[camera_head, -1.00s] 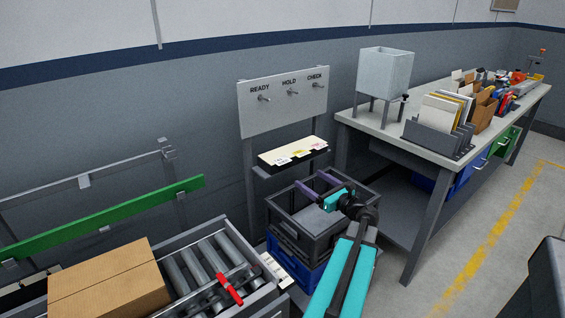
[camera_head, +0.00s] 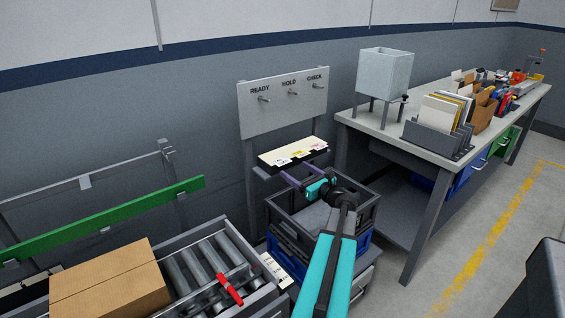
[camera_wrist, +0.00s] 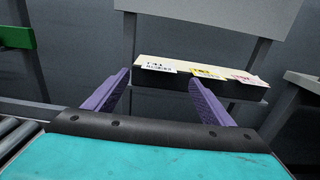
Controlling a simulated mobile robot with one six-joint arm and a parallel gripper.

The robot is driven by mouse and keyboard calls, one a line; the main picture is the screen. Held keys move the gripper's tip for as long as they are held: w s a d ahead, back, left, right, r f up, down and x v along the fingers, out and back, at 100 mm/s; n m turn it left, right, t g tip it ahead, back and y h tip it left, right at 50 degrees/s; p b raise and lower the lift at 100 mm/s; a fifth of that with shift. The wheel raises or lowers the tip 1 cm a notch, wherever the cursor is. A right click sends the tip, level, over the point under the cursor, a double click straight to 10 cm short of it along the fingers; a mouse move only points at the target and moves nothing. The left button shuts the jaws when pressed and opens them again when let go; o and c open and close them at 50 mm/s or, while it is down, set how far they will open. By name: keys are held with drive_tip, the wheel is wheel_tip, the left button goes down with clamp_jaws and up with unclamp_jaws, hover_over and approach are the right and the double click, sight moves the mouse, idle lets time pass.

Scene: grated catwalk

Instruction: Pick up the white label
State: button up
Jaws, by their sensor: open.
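The white label (camera_wrist: 156,66) lies at the left end of a small cream shelf (camera_wrist: 190,61), with a yellow label (camera_wrist: 207,72) and a pink label (camera_wrist: 243,77) to its right. The white label also shows small in the head view (camera_head: 282,160). My gripper (camera_head: 286,172) is open and empty, just in front of and below the shelf. In the wrist view its two purple fingers (camera_wrist: 158,95) are spread apart, with the white label beyond them, between their tips and left of the middle. The fingers touch no label.
A board (camera_head: 284,104) with READY, HOLD and CHECK hooks stands above the shelf. A dark crate (camera_head: 356,215) is below my arm. A roller conveyor (camera_head: 205,262) with a cardboard box (camera_head: 108,283) is at left; a workbench (camera_head: 420,152) is at right.

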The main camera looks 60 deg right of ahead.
sight(282, 161)
drive_tip(key=p+x, duration=0.1)
drive_tip(key=x, duration=0.4)
drive_tip(key=shift+w, duration=0.1)
idle(0.3)
idle(0.4)
drive_tip(key=c, duration=1.1)
